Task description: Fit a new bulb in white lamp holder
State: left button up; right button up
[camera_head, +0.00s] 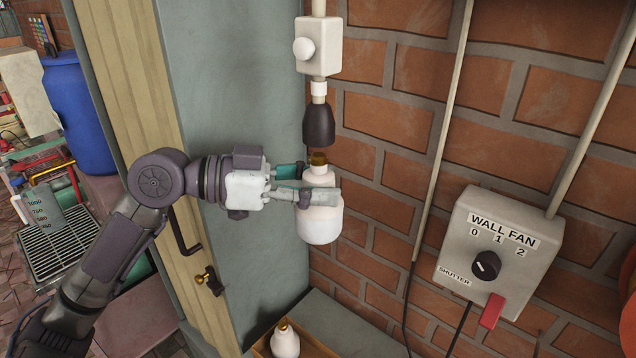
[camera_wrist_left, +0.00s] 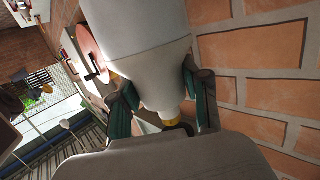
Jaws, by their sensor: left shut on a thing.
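My left gripper (camera_head: 318,194) is shut around the neck of a white bulb (camera_head: 320,226). The bulb is roughly upright, its brass cap (camera_head: 318,158) pointing up. A dark lamp holder (camera_head: 319,127) with a white collar hangs open end down from a white switch box (camera_head: 319,47) on the wall. The cap is right below the holder's mouth; I cannot tell whether they touch. In the left wrist view the bulb (camera_wrist_left: 140,45) fills the upper middle between my fingers (camera_wrist_left: 160,105). I see no white lamp holder. My right gripper is out of view.
Another white bulb (camera_head: 285,340) stands in a wooden box (camera_head: 314,347) below. The brick wall (camera_head: 375,125) is close behind the holder. A wall fan control box (camera_head: 499,250) is at the right. A door with a handle (camera_head: 186,236) is behind my left arm.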

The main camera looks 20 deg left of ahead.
aim_at(318, 154)
pick_arm(q)
jog(key=shift+r+p, duration=1.1)
jog(key=shift+r, duration=0.5)
dwell(0.8)
jog(key=shift+n+t+y, duration=0.3)
jog(key=shift+n+t, duration=0.2)
jog(key=shift+r+n+t+y+p, duration=0.1)
jog(key=shift+n+t+y+p, duration=0.3)
jog(key=shift+t+p, duration=0.25)
jog(key=shift+r+n+t+y+p, duration=0.1)
jog(key=shift+n+t+y+p, duration=0.2)
jog(key=shift+n+t+p, duration=0.2)
jog(key=shift+r+n+t+y+p, duration=0.1)
jog(key=shift+n+t+y+p, duration=0.4)
jog(key=shift+p, duration=0.1)
